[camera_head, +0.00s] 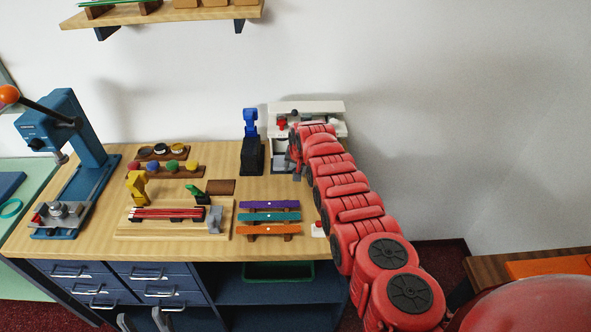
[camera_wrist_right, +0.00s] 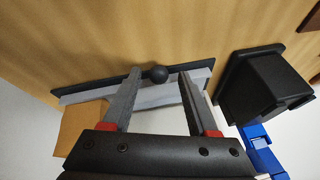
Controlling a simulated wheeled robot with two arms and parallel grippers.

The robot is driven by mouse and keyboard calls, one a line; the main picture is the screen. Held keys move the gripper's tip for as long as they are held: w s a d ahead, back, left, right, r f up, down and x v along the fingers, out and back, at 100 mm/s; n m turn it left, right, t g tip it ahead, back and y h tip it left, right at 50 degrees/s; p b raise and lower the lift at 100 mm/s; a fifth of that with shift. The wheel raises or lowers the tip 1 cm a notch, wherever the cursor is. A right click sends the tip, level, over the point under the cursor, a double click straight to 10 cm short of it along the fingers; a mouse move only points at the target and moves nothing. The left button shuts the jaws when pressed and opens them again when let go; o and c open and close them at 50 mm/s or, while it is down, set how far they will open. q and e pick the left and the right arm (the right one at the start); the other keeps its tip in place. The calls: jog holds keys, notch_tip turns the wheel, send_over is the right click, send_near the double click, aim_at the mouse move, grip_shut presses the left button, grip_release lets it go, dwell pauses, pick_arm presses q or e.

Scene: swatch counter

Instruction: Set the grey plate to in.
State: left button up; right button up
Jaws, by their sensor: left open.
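In the right wrist view the grey plate (camera_wrist_right: 155,93) lies along a black strip on the wooden top, with a round black knob (camera_wrist_right: 155,73) at its edge. My right gripper (camera_wrist_right: 157,76) has its two fingers apart, one on each side of the knob; I cannot tell whether either touches it. In the head view my right arm reaches to the white machine (camera_head: 330,108) at the counter's back right, and hides the plate and most of that gripper. My left gripper (camera_head: 143,319) shows only as two separated grey fingertips at the bottom edge, empty, in front of the drawers.
A black stand with a blue top (camera_head: 251,122) stands close left of the white machine; its black block (camera_wrist_right: 265,88) is near my right fingers. A blue press (camera_head: 70,140), a wooden board with red rods (camera_head: 125,230) and coloured strips (camera_head: 270,217) occupy the counter.

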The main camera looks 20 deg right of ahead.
jog(key=shift+r, duration=0.1)
jog(key=p+v, duration=1.7)
jog(key=p, duration=0.1)
jog(key=shift+s+r, duration=0.1)
